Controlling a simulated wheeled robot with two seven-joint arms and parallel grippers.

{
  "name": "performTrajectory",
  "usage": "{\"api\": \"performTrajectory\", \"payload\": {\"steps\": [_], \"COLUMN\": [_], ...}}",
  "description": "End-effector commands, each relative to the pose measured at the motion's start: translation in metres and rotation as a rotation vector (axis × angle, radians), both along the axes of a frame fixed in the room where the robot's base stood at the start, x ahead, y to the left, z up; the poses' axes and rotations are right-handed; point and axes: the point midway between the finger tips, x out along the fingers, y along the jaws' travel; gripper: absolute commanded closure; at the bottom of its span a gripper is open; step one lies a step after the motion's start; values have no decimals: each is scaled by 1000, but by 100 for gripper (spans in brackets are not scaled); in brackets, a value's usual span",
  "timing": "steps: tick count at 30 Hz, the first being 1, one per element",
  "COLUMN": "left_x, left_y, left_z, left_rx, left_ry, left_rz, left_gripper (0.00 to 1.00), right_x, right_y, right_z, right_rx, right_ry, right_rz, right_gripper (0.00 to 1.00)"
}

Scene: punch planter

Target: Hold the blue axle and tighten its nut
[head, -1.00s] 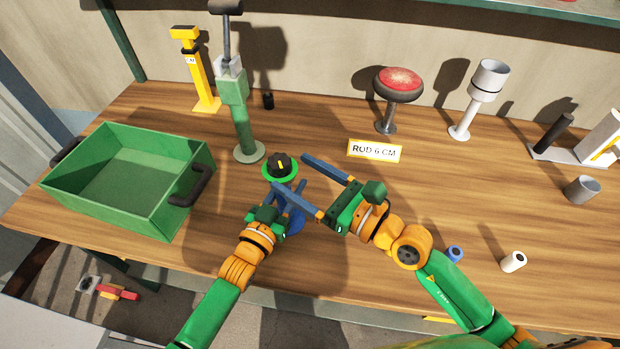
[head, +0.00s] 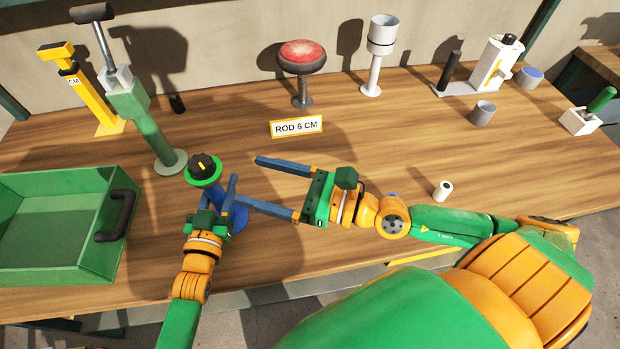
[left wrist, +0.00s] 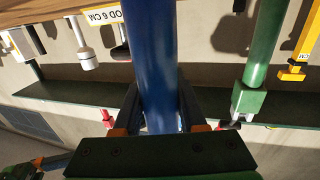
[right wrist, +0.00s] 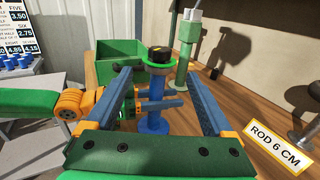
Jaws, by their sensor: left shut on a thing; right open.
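The blue axle (head: 213,193) stands upright on the table on a round blue foot, with a green collar (head: 204,180) and a black nut (head: 203,165) with a yellow mark on top. My left gripper (head: 222,198) is shut on the axle below the collar; the left wrist view shows the blue shaft (left wrist: 157,60) between its fingers. My right gripper (head: 247,180) is open and empty, to the right of the axle and pointing at it. In the right wrist view the nut (right wrist: 159,54) lies between and beyond the fingers, not touched.
A green bin (head: 60,185) stands at left. A green post tool (head: 150,130) is behind the axle, with a yellow stand (head: 90,90) further left. A "ROD 6 CM" sign (head: 297,126), red-topped stool-like stand (head: 303,60) and white roll (head: 443,190) are to the right.

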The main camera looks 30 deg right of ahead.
Motion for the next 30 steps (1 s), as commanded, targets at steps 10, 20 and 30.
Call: {"api": "performTrajectory", "payload": {"steps": [10, 20, 30], "left_x": [0, 0, 0], "left_y": [0, 0, 0], "left_z": [-1, -1, -1], "left_rx": [0, 0, 1], "left_ry": [1, 1, 1], "left_rz": [0, 0, 0], "left_gripper": [100, 100, 100], "right_x": [-46, -68, -67], "right_y": [-43, -65, -65], "right_z": [-3, 0, 1], "right_rx": [-8, 3, 4], "right_ry": [9, 1, -1], "right_rz": [4, 3, 1], "right_gripper": [14, 14, 14]}}
